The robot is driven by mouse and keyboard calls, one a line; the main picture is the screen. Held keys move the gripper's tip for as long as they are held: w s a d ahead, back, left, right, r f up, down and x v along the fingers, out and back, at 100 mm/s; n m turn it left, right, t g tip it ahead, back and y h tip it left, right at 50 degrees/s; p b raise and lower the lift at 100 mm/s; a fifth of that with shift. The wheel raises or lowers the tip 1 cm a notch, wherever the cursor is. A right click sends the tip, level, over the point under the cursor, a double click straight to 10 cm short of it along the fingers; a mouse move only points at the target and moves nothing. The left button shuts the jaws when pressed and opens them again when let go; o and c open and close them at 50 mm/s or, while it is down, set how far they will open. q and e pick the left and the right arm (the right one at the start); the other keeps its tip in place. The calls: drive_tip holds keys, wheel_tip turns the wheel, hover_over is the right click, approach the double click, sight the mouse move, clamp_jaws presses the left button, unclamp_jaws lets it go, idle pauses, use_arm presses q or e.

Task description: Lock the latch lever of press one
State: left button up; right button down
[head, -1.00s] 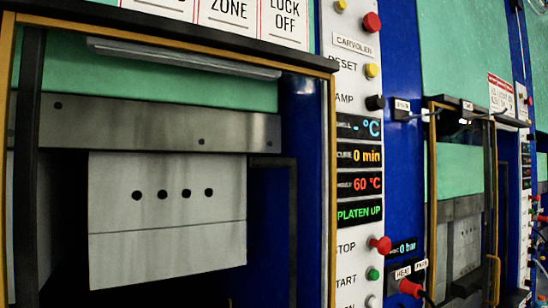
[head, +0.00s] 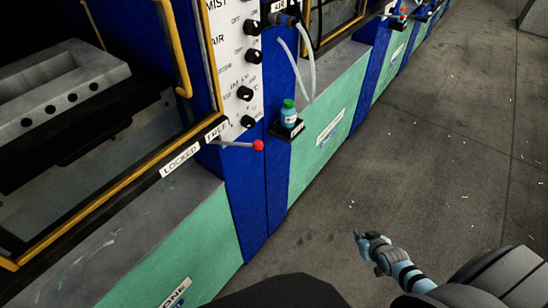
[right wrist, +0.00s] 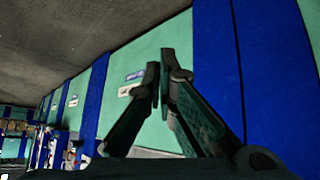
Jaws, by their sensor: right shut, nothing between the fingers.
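The latch lever (head: 236,144) of the press is a thin pale rod with a red ball knob (head: 258,145). It sticks out to the right at the lower right corner of the press frame, beside the FREE label (head: 216,131). The LOCKED label (head: 180,161) is further left along the frame's lower edge. A sign ending in ONE (head: 174,293) is on the green base below. My right gripper (head: 358,237) is low over the floor, right of the lever and well apart from it. In the right wrist view its fingers (right wrist: 162,80) are shut and empty. My left gripper is out of view.
A small blue bottle with a green cap (head: 288,113) stands on a black shelf (head: 287,130) right of the lever. Pale hoses (head: 300,70) hang above it. A knob panel (head: 236,60) rises over the lever. The floor (head: 440,150) to the right is open.

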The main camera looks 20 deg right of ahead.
drive_tip(key=w+a+r+m+t+y+b, duration=0.2)
drive_tip(key=w+r+t+b, duration=0.1)
drive_tip(key=w+r, duration=0.5)
drive_tip(key=w+a+r+m+t+y+b, duration=0.1)
drive_tip(key=w+r+m+t+b, duration=0.15)
drive_tip(key=w+r, duration=0.55)
use_arm(q)
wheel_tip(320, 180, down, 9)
drive_tip(key=b, duration=0.1)
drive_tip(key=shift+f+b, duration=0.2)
drive_tip(key=shift+b, duration=0.15)
use_arm(e)
drive_tip(key=a+r+m+t+y, duration=0.2)
drive_tip(key=a+r+y, duration=0.1)
drive_tip(key=a+r, duration=0.3)
drive_tip(key=a+r+m+t+y, duration=0.2)
drive_tip(key=a+r, duration=0.3)
drive_tip(key=r, duration=0.6)
drive_tip(key=shift+w+a+y, duration=0.15)
drive_tip(key=shift+a+y, duration=0.2)
drive_tip(key=shift+y, duration=0.35)
drive_tip(key=shift+m, duration=0.25)
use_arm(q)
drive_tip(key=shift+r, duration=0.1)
use_arm(e)
drive_tip(key=shift+w, duration=0.1)
